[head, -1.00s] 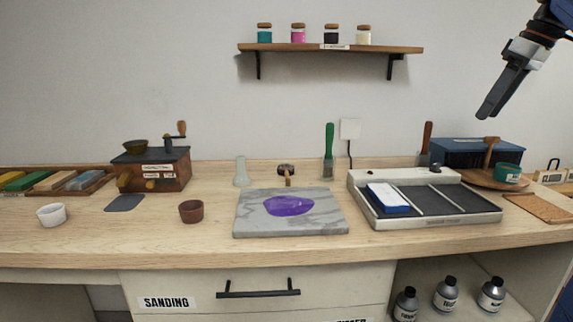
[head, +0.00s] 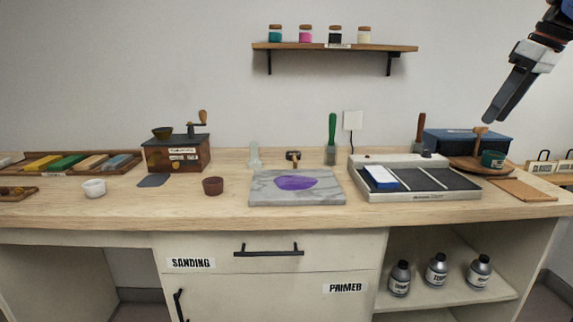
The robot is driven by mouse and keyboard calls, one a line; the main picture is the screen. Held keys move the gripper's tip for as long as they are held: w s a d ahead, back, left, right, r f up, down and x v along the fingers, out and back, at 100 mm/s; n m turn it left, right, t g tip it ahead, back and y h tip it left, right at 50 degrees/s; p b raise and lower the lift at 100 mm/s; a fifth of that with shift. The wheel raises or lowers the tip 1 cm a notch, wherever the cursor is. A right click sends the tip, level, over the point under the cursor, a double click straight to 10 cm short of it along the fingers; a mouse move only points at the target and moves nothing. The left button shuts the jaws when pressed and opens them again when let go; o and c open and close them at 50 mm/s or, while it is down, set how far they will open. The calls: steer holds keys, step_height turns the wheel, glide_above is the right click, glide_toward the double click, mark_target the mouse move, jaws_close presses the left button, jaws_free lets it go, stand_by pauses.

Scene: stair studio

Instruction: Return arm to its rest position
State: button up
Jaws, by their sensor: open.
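My gripper (head: 494,117) is at the upper right of the head view, in the air above the right end of the workbench (head: 330,212). Its dark fingers point down and to the left. It is open, though from this side the fingers overlap and the gap does not show. I see nothing held between them.
A wall shelf (head: 335,47) with several jars is left of the arm. On the bench are a marble slab (head: 322,198) with a purple patch, a black-and-white tray unit (head: 435,194), a wooden grinder box (head: 178,154) and small cups. Bottles (head: 436,270) stand on a lower shelf.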

steer(key=s+a+f+m+h, duration=0.1)
steer(key=s+a+f+m, duration=0.1)
steer(key=s+a+f, duration=0.45)
steer(key=s+a+f+m+h, duration=0.15)
steer(key=s+a+f, duration=0.25)
steer(key=a+f, duration=0.5)
steer(key=s+a+f+m, duration=0.1)
steer(key=s+f, duration=0.3)
steer(key=f, duration=0.3)
steer(key=s+a+f, duration=0.1)
steer(key=s+f, duration=0.3)
steer(key=f, duration=0.4)
steer(key=s+a+f+m+t, duration=0.1)
steer(key=s+f, duration=0.3)
steer(key=f, duration=0.4)
steer(key=shift+s+m, duration=0.35)
